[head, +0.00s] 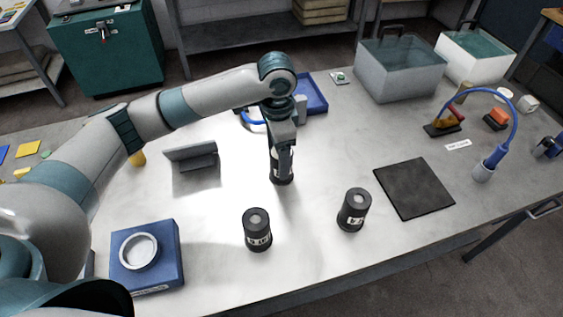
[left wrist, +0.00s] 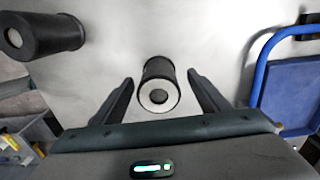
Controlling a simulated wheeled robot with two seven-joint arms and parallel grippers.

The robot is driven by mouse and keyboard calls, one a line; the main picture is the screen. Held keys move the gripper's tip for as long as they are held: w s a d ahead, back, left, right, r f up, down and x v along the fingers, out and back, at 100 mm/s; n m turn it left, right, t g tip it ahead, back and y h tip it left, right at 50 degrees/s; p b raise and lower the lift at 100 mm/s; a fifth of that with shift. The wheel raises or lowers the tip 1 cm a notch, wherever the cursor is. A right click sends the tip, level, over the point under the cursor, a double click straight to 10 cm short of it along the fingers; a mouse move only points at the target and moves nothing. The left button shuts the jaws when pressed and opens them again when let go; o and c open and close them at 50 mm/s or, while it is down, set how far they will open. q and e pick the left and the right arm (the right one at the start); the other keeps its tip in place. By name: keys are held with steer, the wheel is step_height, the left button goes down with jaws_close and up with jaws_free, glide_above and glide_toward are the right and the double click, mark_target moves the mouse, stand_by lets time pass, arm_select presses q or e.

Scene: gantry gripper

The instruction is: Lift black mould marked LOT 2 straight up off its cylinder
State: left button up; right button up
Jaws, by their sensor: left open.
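Three black cylindrical moulds with pale label bands stand upright on the metal table. One mould (head: 281,181) is under my left gripper, one (head: 257,230) is at the front, and one (head: 354,210) is to the right. The label lettering is too small to read, so I cannot tell which is LOT 2. My left gripper (head: 281,168) points down and is open, with a finger on either side of the back mould. In the left wrist view that mould (left wrist: 159,84) shows a pale ring and grey centre between the open fingers (left wrist: 160,80). Contact is not visible. My right gripper is not in view.
A blue block (head: 165,265) with a white ring (head: 139,251) is front left. A black mat (head: 414,188) lies right. A grey bracket (head: 190,155) and blue tray (head: 313,94) are nearby. A liquid-filled tank (head: 398,75) stands behind. Another mould (left wrist: 45,38) shows in the wrist view.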

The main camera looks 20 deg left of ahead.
arm_select(q)
steer(key=shift+f, duration=0.1)
steer(key=shift+d+f+p, duration=0.15)
steer(key=shift+f+p, duration=0.1)
steer(key=shift+p, duration=0.05)
steer(key=f, duration=0.1)
steer(key=f+p, duration=0.1)
steer(key=f, duration=0.2)
steer(key=shift+w+d+p, duration=0.1)
steer(key=shift+d+p, duration=0.15)
steer(key=shift+p, duration=0.15)
steer(key=shift+f, duration=0.3)
steer(key=shift+c, duration=0.6)
steer(key=c, duration=1)
